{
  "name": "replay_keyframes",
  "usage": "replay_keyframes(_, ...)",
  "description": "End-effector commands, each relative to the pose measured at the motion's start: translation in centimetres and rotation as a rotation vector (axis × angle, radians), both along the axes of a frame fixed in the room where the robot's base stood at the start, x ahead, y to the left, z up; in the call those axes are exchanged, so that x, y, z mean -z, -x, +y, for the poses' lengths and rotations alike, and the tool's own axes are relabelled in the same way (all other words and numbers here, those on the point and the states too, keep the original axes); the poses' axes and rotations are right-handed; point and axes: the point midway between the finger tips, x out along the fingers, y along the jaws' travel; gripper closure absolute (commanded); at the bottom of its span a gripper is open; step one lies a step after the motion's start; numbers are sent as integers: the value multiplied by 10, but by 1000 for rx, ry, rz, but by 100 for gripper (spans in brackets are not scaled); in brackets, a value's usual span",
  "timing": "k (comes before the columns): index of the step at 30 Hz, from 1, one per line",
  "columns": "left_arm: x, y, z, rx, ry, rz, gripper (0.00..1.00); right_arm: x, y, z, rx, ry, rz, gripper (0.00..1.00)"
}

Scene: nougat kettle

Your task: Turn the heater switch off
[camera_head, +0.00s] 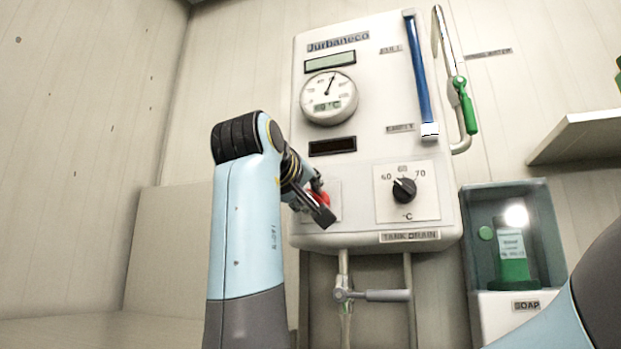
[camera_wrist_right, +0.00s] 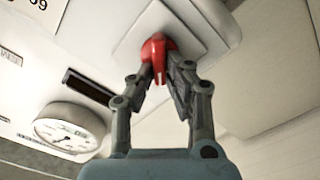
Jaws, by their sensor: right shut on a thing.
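The heater switch is a red knob (camera_head: 322,198) on a pale square plate at the lower left of the white boiler panel (camera_head: 375,150). In the right wrist view the red knob (camera_wrist_right: 157,47) stands out from its white plate. My right gripper (camera_head: 318,204) is at the knob, and its arm partly covers the plate. In the right wrist view the fingers of my right gripper (camera_wrist_right: 168,72) are closed on the red knob from both sides. The knob's markings are hidden. My left gripper is not in view.
Right of the switch is a black temperature dial (camera_head: 404,189). Above are a round gauge (camera_head: 329,97) and a blue level tube (camera_head: 420,75). A drain valve handle (camera_head: 387,295) sits below the panel. A soap dispenser (camera_head: 510,240) and shelf (camera_head: 580,137) are at right.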

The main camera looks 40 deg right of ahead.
Motion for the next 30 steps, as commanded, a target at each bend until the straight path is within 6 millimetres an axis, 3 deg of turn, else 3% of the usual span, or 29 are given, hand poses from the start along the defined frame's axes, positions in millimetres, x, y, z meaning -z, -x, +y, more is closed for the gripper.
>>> replay_keyframes(18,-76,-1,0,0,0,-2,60,3,-3,2,-2,255,502,100)
replay_keyframes(30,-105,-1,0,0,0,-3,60,9,-4,2,-2,353,689,100)
